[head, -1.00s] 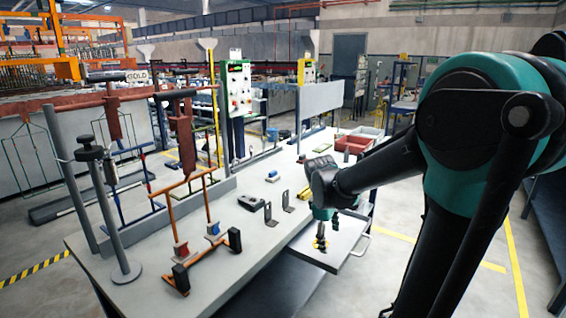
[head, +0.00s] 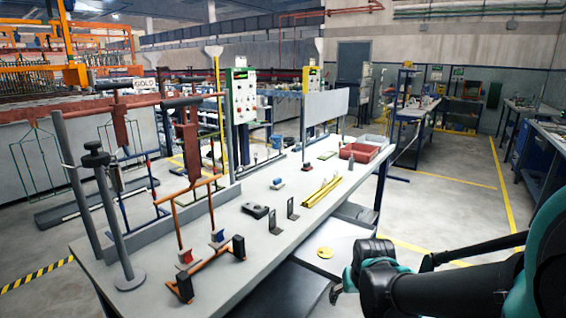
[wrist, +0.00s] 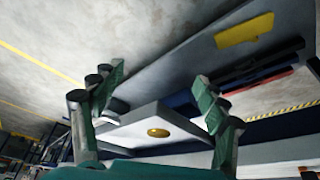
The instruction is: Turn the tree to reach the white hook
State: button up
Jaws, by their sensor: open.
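No white hook can be made out, and I cannot tell for sure which thing is the tree. A rust-red hanging frame (head: 188,135) stands at the left of the table, with an orange lower part and small red and blue pieces at its feet. A grey post with a black knob (head: 112,215) stands on a round base beside it. My gripper (head: 338,292) is low at the table's right front, well apart from both. In the wrist view my gripper (wrist: 160,76) is open and empty, its teal fingers spread.
A pale low shelf (head: 300,245) with a yellow disc (head: 325,252) juts from the table near my gripper. Two black brackets (head: 284,215), yellow bars (head: 322,190) and a red bin (head: 362,152) are on the table. Floor at the right is clear.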

aim_at(96, 159)
jog(key=k+j+u, duration=0.1)
jog(key=u, duration=0.35)
jog(key=k+j+u, duration=0.15)
jog(key=u, duration=0.25)
jog(key=k+j+u, duration=0.1)
jog(key=j+u, duration=0.15)
jog(key=u, duration=0.2)
jog(key=k+j+z, duration=0.1)
jog(key=k+j, duration=0.1)
jog(key=k, duration=0.1)
